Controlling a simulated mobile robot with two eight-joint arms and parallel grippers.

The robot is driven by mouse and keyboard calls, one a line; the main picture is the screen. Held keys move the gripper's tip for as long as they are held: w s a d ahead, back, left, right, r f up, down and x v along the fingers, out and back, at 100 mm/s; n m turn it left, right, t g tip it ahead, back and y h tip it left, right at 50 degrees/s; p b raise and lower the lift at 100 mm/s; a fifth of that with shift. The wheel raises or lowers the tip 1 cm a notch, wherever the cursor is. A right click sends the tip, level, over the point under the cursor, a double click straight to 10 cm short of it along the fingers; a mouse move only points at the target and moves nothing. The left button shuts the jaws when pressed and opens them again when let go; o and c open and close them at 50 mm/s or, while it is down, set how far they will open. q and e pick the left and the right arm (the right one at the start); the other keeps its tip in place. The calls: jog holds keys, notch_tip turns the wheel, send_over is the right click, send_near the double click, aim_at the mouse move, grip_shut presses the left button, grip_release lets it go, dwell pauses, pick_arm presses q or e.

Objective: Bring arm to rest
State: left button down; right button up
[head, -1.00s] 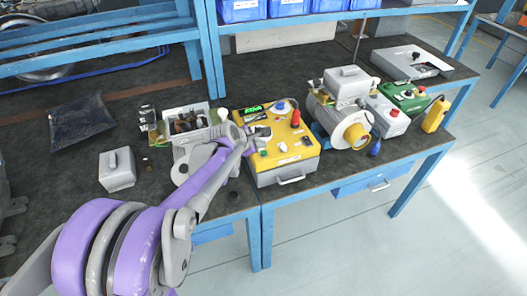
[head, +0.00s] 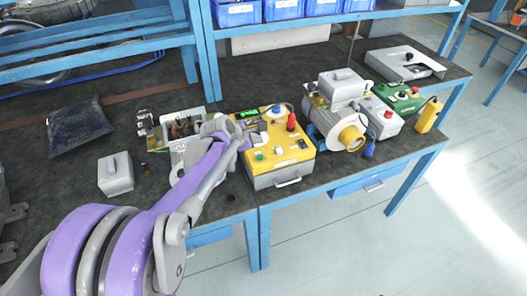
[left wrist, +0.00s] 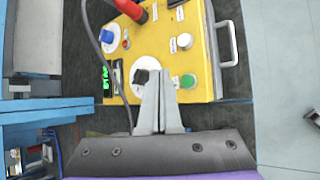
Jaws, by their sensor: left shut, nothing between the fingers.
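My left arm reaches in from the lower left in the head view. Its gripper (head: 253,134) is over the left part of the yellow control box (head: 282,165), with its fingers together and empty. In the left wrist view the closed fingers (left wrist: 158,82) point at the yellow panel (left wrist: 205,60), close to a black rotary knob (left wrist: 146,70). I cannot tell whether they touch it. A green button (left wrist: 187,81) and a lit green display (left wrist: 106,78) are on the panel. My right gripper is not in view.
The blower motor (head: 335,115) stands right of the box, with a green control box (head: 400,97) beyond it. An open grey box (head: 184,125) is beside my wrist. A grey cover (head: 116,176) and a dark bag (head: 78,125) lie left. Blue shelf posts (head: 208,60) rise behind.

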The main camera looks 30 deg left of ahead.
pick_arm(q)
jog(key=s+d+m+g, duration=0.2)
jog(key=s+d+m, duration=1)
jog(key=s+m, duration=0.25)
jog(key=s+d+f+m, duration=0.1)
jog(key=s+f+m, duration=0.1)
jog(key=s+m, duration=0.3)
jog(key=s+d+f+m+g, duration=0.1)
jog(key=s+d+f+m, duration=0.1)
jog(key=s+m, duration=0.4)
jog(key=shift+s+d+f+g+y, duration=0.2)
jog(key=shift+s+f+g+y, duration=0.15)
jog(key=shift+s, duration=0.4)
jog(key=shift+m, duration=0.25)
dwell(2.2)
